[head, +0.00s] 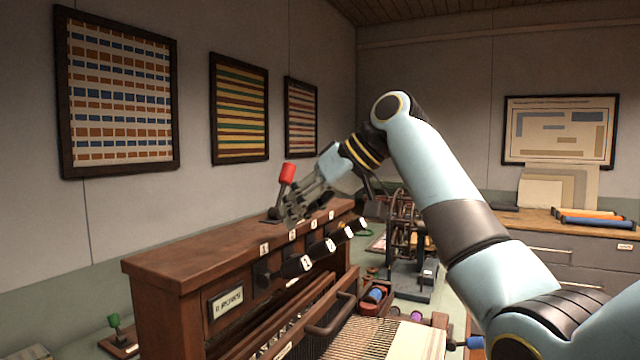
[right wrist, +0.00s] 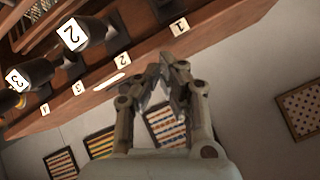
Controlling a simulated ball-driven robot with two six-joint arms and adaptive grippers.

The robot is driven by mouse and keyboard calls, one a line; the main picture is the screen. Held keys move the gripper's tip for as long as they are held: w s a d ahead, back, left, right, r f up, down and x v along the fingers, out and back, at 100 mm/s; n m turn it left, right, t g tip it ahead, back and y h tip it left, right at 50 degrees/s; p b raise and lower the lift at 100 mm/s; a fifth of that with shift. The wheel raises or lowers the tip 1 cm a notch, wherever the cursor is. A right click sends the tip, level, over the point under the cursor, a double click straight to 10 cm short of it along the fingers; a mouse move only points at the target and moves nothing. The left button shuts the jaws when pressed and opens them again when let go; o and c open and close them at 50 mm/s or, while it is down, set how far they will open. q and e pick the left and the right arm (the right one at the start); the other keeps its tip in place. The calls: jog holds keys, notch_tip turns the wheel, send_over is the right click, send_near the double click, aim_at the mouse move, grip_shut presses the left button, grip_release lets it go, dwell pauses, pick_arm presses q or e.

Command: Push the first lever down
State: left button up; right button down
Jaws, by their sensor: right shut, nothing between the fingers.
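A dark wooden cabinet (head: 200,265) carries a row of black levers with white numbered tags. The nearest black lever (head: 292,268) sticks out from its front, close to the label 1 (head: 264,248); its tag is too small to read surely. In the right wrist view, a lever tagged 2 (right wrist: 75,35) is at the upper left, and the label 1 (right wrist: 180,27) is just beyond my fingertips. My right gripper (head: 289,211) is shut and empty, pointing down at the cabinet's top edge. It also shows in the right wrist view (right wrist: 168,68). My left gripper is out of view.
A red-knobbed lever (head: 287,173) stands upright on the cabinet top beside my right gripper. Further black levers (head: 349,231) line the front to the right. A wooden handle bar (head: 330,315) and stretched threads lie below.

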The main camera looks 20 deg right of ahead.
aim_at(284, 271)
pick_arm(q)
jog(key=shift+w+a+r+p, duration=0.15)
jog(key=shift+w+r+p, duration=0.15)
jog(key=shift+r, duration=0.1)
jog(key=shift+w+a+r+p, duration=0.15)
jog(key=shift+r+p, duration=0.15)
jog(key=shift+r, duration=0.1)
pick_arm(e)
jog(key=s+f, duration=0.2)
jog(key=f, duration=0.1)
jog(key=shift+s+f, duration=0.1)
jog(key=shift+s, duration=0.2)
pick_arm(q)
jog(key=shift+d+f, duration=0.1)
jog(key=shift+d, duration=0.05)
pick_arm(e)
jog(key=shift+d, duration=0.1)
pick_arm(q)
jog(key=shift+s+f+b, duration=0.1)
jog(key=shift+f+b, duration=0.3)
jog(key=shift+b, duration=0.1)
pick_arm(e)
jog(key=shift+s+d+f+y, duration=0.15)
jog(key=shift+s+f+y, duration=0.05)
jog(key=shift+y, duration=0.2)
